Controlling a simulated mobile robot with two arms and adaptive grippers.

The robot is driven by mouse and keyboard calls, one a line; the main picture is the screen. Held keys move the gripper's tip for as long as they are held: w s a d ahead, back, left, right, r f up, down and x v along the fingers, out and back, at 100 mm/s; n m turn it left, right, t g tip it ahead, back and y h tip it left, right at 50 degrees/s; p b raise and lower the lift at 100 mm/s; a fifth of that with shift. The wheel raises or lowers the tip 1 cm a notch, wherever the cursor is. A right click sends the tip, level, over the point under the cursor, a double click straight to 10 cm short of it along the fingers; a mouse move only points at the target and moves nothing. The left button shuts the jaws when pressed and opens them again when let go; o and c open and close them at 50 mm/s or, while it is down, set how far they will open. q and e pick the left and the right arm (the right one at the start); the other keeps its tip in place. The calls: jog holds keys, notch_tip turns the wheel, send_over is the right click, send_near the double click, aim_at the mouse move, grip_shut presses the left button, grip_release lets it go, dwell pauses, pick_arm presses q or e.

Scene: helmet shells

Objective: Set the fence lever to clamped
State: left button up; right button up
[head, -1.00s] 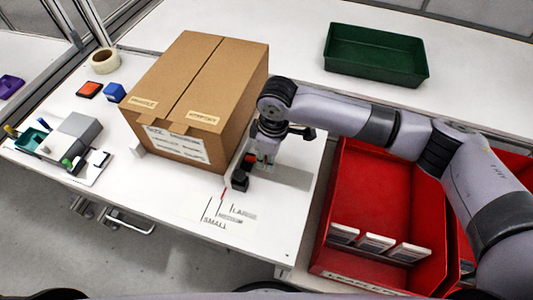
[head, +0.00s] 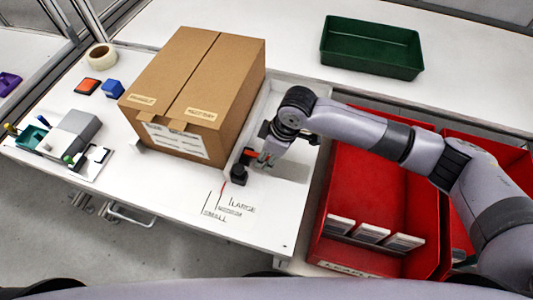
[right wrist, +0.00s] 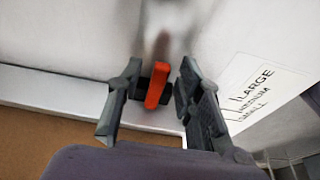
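The fence lever (right wrist: 157,85) is a short orange-red bar on a dark mount, seen in the right wrist view. My right gripper (right wrist: 150,100) is open, with one finger on each side of the lever and visible gaps between. In the head view my right gripper (head: 264,160) points down beside the near right corner of the cardboard box, and it partly hides the lever. The pale fence (right wrist: 50,86) runs along the box side. A black block (head: 238,174) with a red pointer sits by the size marks. My left gripper is not in view.
The cardboard box (head: 190,90) stands close to the gripper. The size scale (head: 228,208) reads small, medium, large. Red bins (head: 375,190) are at the right, and a green tray (head: 371,47) is at the back. The table front is mostly clear.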

jog(key=shift+r, duration=0.1)
jog(key=v, duration=1.1)
jog(key=shift+r, duration=0.4)
jog(key=shift+s+d, duration=0.1)
jog(key=shift+d, duration=0.05)
